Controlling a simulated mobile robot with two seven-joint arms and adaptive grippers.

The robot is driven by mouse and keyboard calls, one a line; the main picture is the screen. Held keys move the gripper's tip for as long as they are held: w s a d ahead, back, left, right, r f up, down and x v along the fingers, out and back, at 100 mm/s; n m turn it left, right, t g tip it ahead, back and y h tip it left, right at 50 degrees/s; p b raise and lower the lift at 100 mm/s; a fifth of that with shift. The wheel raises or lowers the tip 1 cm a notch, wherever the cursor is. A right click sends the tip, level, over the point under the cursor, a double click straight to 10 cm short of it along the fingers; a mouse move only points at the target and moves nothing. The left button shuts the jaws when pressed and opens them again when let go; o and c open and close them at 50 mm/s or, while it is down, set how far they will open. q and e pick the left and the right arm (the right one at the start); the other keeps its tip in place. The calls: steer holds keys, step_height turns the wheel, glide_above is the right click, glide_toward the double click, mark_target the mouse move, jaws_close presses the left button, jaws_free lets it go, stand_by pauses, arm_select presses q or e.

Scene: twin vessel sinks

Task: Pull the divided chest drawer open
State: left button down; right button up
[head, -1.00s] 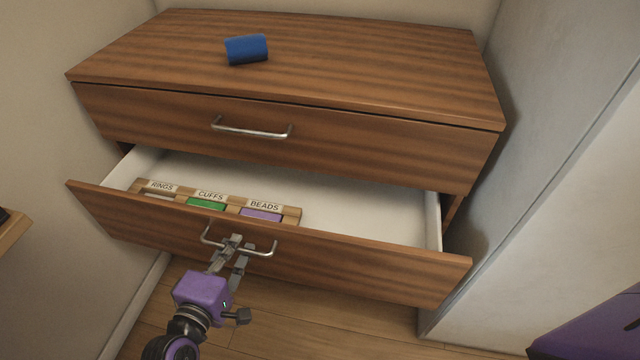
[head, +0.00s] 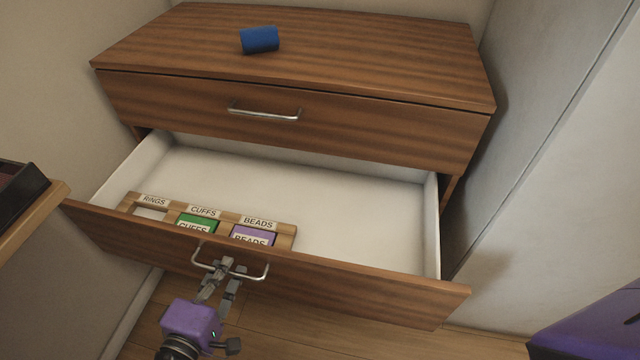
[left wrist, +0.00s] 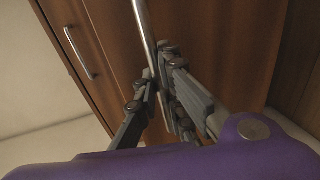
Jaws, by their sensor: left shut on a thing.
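The wooden chest (head: 300,50) has its lower drawer (head: 350,287) pulled well out, with its white inside showing. In the drawer, near its front, lies a wooden divider tray (head: 286,238) with labels RINGS, CUFFS and BEADS. A green piece (head: 196,224) is in the CUFFS compartment and a purple piece (head: 252,236) in the BEADS one; the RINGS compartment looks empty. My left gripper (head: 226,268) is shut on the lower drawer's metal handle (head: 250,276). The left wrist view shows the handle bar (left wrist: 145,35) between its fingers. My right gripper is not in view.
The upper drawer (head: 330,133) is shut, with its own handle (head: 264,113). A blue cylinder (head: 259,39) lies on the chest top. A wall stands close on the right. At the left edge, a dark tray (head: 18,195) sits on a wooden surface (head: 45,205).

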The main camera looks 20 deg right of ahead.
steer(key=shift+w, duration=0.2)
arm_select(q)
steer(key=c, duration=1.8)
jaws_free()
steer(key=shift+c, duration=0.2)
steer(key=shift+s+a, duration=0.15)
steer(key=v, duration=1.1)
steer(key=shift+s+a, duration=0.15)
steer(key=shift+s, duration=0.05)
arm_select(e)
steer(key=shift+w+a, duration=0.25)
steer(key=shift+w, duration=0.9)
arm_select(q)
steer(key=shift+r, duration=0.15)
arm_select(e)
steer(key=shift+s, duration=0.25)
